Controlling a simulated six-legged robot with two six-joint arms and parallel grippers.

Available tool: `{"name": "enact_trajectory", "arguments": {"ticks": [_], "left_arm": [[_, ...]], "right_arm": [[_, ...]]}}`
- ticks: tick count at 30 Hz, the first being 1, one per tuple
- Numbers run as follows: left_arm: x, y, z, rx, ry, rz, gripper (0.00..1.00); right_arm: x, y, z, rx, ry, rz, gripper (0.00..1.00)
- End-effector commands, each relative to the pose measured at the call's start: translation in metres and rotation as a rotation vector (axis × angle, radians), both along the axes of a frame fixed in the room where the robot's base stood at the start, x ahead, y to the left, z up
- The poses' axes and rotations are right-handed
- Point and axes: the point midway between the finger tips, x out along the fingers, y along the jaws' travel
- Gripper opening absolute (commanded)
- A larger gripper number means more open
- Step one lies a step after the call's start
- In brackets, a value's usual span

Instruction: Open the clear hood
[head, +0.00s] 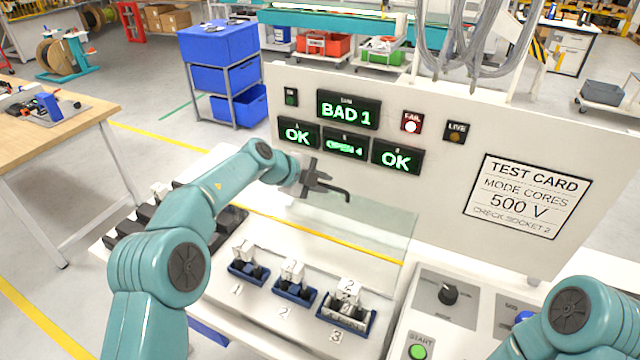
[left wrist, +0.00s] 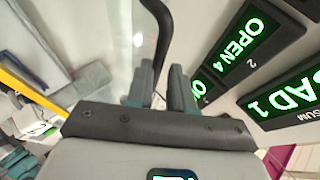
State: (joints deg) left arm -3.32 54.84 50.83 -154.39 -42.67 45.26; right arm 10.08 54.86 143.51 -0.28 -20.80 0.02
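The clear hood (head: 385,232) shows as a faint greenish see-through pane between the numbered sockets and the upright panel. Its exact tilt is hard to tell. A bent black handle bar (head: 338,191) stands out at its upper left part. My left gripper (head: 314,180) is at the bar, in front of the display panel. In the left wrist view the bar (left wrist: 161,35) runs down between the two fingers (left wrist: 162,85), which look closed on it. My right arm shows at the lower right, but its gripper is out of view.
Sockets 1 (head: 248,268), 2 (head: 294,288) and 3 (head: 346,312) hold white connectors in front. The panel (head: 440,110) with lit displays and a test card stands behind. A knob (head: 447,294) and green start button (head: 418,351) are at right.

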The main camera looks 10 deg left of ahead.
Motion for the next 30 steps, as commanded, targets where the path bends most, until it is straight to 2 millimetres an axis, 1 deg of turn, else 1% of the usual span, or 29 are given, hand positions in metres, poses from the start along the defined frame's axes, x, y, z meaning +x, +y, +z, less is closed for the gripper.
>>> {"name": "enact_trajectory", "arguments": {"ticks": [1, 2, 10, 14, 17, 24, 30], "left_arm": [[0.002, 0.000, 0.010, -0.005, -0.017, 0.005, 0.35], [0.002, 0.000, 0.009, -0.004, -0.015, 0.004, 0.37], [0.002, 0.001, 0.004, -0.001, -0.006, 0.002, 0.37], [-0.003, 0.007, 0.009, 0.000, -0.007, 0.002, 0.37], [-0.013, 0.017, 0.019, 0.000, -0.008, 0.003, 0.37], [-0.048, 0.053, 0.061, 0.000, -0.012, 0.003, 0.37], [-0.073, 0.078, 0.091, 0.000, -0.013, 0.003, 0.37]], "right_arm": [[0.000, 0.000, 0.001, 0.000, 0.000, 0.000, 0.00], [0.000, 0.000, 0.001, 0.000, 0.000, 0.000, 0.00], [0.000, 0.000, 0.000, 0.000, 0.000, 0.000, 0.00], [0.000, 0.000, -0.004, 0.000, 0.000, 0.000, 0.00], [0.000, 0.000, -0.010, 0.000, 0.000, 0.000, 0.00], [0.000, 0.000, -0.021, 0.000, 0.000, 0.000, 0.00], [0.000, 0.000, -0.026, 0.000, 0.000, 0.000, 0.00]]}}
